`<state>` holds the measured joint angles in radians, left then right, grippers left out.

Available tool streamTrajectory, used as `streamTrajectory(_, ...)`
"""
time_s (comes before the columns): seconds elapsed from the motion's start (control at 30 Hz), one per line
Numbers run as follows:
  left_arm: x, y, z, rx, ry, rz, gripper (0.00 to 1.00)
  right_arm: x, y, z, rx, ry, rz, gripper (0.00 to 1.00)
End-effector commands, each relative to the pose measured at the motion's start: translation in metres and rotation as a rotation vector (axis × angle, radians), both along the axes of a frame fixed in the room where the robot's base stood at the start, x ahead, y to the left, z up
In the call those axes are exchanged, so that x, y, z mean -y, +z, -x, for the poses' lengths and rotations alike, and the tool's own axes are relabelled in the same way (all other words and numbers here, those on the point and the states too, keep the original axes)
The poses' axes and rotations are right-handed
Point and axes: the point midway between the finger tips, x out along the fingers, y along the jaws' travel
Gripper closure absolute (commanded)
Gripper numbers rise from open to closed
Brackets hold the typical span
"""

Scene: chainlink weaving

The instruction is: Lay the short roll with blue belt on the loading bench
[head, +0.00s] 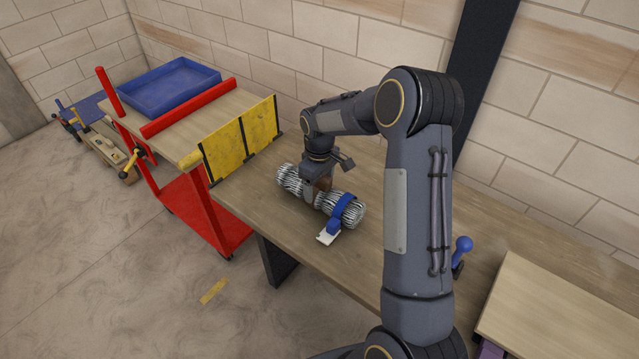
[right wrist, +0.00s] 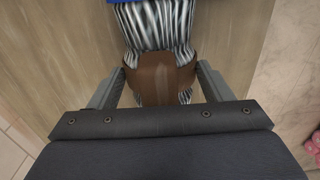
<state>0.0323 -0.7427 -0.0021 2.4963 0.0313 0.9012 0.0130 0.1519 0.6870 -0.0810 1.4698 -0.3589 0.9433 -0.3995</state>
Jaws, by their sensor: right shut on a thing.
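The roll (head: 289,179) is a short bundle of grey wire mesh with a blue belt (head: 345,207) near its right end and a white tag (head: 328,236) hanging from the belt. My right gripper (head: 318,189) is over the roll's middle, shut on it around a brown band. In the right wrist view the fingers (right wrist: 162,82) sit on both sides of the brown band (right wrist: 160,78). The roll is lying on or just above the wooden bench (head: 270,222), close to its front edge; I cannot tell whether it touches. My left gripper is not in view.
A yellow panel (head: 242,138) stands at the bench's left end, beside a red cart (head: 190,215) with a blue tray (head: 170,86). A blue-knobbed lever (head: 463,245) and a pale wooden board (head: 565,310) are at the right. Bare bench top lies around the roll.

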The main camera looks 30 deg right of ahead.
Motion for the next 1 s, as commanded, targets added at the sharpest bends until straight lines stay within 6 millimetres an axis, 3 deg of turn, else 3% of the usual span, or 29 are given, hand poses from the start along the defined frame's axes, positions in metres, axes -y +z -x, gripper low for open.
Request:
streamTrajectory(0.53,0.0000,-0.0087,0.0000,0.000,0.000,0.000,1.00,0.0001,-0.0111,-0.0002,0.001,0.000,0.000,0.64)
streamTrajectory(0.57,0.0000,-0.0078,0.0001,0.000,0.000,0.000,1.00,0.0000,-0.0101,-0.0003,0.001,0.000,0.001,0.24)
streamTrajectory(0.6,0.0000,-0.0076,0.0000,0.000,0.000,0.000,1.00,0.0000,-0.0100,-0.0002,0.001,0.000,0.000,0.19)
streamTrajectory(0.73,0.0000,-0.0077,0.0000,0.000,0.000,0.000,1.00,0.0000,-0.0103,-0.0001,0.000,0.000,0.000,0.02)
streamTrajectory(1.0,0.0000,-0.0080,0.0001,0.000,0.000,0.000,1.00,0.0000,-0.0102,0.0003,-0.001,0.000,0.000,0.02)
